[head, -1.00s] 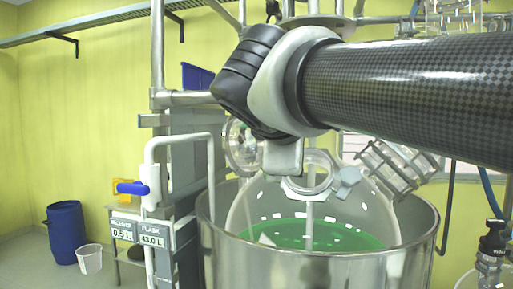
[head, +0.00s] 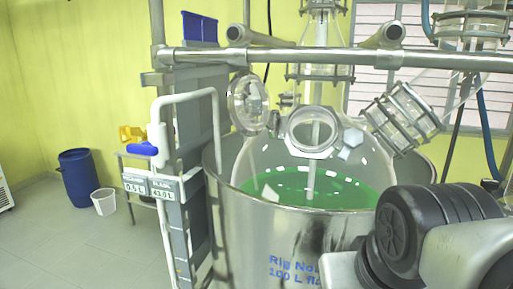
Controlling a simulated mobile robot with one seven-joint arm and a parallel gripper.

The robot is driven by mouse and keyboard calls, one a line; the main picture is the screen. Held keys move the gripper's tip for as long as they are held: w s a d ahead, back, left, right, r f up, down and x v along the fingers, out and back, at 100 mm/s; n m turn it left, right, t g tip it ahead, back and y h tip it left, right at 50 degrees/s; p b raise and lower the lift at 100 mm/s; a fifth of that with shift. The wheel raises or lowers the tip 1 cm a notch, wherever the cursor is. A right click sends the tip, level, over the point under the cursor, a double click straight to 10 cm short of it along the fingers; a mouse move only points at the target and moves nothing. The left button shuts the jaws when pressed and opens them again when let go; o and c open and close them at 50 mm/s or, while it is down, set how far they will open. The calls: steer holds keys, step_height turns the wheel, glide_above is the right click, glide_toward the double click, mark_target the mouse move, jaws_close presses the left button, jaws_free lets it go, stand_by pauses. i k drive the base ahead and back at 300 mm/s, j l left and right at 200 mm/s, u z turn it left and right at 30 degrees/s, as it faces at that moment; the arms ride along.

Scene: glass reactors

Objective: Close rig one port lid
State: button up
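The glass flask of the rig holds green liquid inside a steel vessel (head: 290,235) marked "Rig No" and "100 L"; my arm hides the rest of the label. The flask's port (head: 312,132) is a round ring opening on top, facing me. Its round glass lid (head: 247,104) with a metal rim stands open, swung up to the left of the port on a hinge between them. My arm's dark joint shows at the lower right, in front of the vessel and apart from the lid. My gripper's fingers do not show.
A horizontal steel rail (head: 300,57) runs above the port. A clamped glass joint (head: 402,117) rises to the right. A blue drum (head: 78,174) and white bucket (head: 104,201) stand on open floor.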

mark_target(268, 120)
steer(key=k+j+z, duration=0.2)
steer(key=j, duration=0.3)
steer(key=k+j+z, duration=0.15)
steer(key=k+j, duration=0.25)
steer(key=j+z, duration=0.1)
steer(key=j, duration=0.4)
steer(key=k+j+z, duration=0.15)
steer(key=j, duration=0.35)
